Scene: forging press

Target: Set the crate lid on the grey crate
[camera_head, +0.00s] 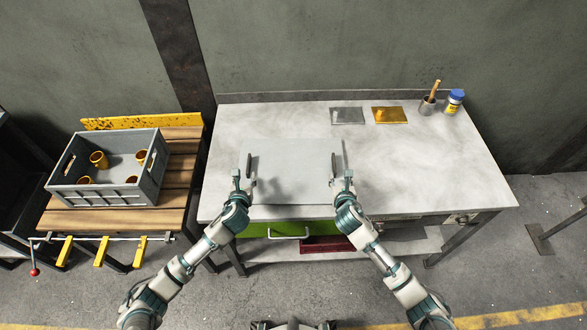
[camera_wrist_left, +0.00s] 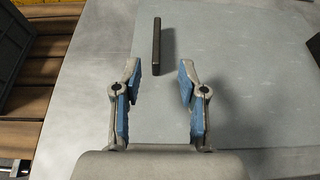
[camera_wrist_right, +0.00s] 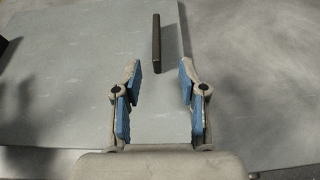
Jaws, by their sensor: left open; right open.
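The crate lid (camera_head: 290,172) is a flat pale grey panel lying on the workbench, with a dark upright handle near each side. My left gripper (camera_head: 240,180) is open at the lid's left side, just short of the left handle (camera_wrist_left: 156,46), which stands ahead of its fingers (camera_wrist_left: 158,82). My right gripper (camera_head: 344,180) is open at the lid's right side, just short of the right handle (camera_wrist_right: 157,42), ahead of its fingers (camera_wrist_right: 159,82). The grey crate (camera_head: 120,192) stands open-topped on a slatted wooden table at left, with several orange-yellow cups inside.
The workbench top (camera_head: 430,160) is clear to the right. At its back lie a grey plate (camera_head: 347,116) and a yellow plate (camera_head: 390,115), with a cup holding a wooden-handled tool (camera_head: 428,104) and a blue-capped bottle (camera_head: 454,101).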

